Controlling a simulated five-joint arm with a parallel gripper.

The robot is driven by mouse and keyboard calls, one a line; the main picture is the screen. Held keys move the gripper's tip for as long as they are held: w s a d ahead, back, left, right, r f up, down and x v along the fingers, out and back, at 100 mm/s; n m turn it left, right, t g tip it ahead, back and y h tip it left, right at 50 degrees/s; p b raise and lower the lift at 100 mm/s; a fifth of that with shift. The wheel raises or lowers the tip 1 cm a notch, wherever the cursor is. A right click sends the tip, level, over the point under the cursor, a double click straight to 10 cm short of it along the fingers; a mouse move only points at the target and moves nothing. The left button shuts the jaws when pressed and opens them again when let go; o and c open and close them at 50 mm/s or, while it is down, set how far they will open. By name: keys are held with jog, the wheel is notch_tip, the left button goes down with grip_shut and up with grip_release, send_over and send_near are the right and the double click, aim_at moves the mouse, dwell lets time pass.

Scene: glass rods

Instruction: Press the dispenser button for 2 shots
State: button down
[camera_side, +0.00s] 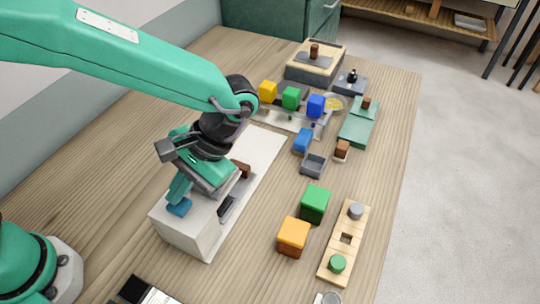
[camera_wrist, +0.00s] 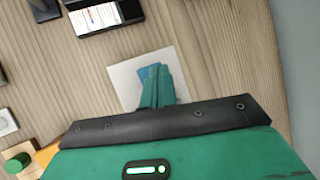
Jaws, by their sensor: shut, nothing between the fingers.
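The dispenser is a white box (camera_side: 185,230) on the near left part of the wooden table. A blue button (camera_side: 178,208) is on its top, and it also shows in the wrist view (camera_wrist: 148,71), partly hidden by my fingers. My gripper (camera_side: 177,193) is shut and empty, pointing down with its tips right over the button. In the wrist view my closed green fingers (camera_wrist: 160,88) overlap the button. I cannot tell whether the tips touch it or whether it is pressed down.
A green block (camera_side: 315,203) and an orange block (camera_side: 293,237) stand right of the dispenser, beside a wooden peg board (camera_side: 329,268). Several coloured blocks and small fixtures stand farther back. A black tray with a white label (camera_wrist: 103,17) shows in the wrist view.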

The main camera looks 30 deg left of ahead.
jog(key=shift+a+f, duration=0.1)
jog(key=shift+f, duration=0.8)
dwell(1.4)
jog(key=shift+r, duration=0.15)
jog(key=shift+s+r, duration=0.1)
jog(key=shift+r, duration=1)
jog(key=shift+r, duration=0.15)
jog(key=shift+r, duration=2.4)
dwell(0.7)
notch_tip(320, 180, up, 4)
send_over(182, 202)
jog(key=shift+r, duration=0.15)
jog(key=shift+f, duration=0.2)
dwell(0.3)
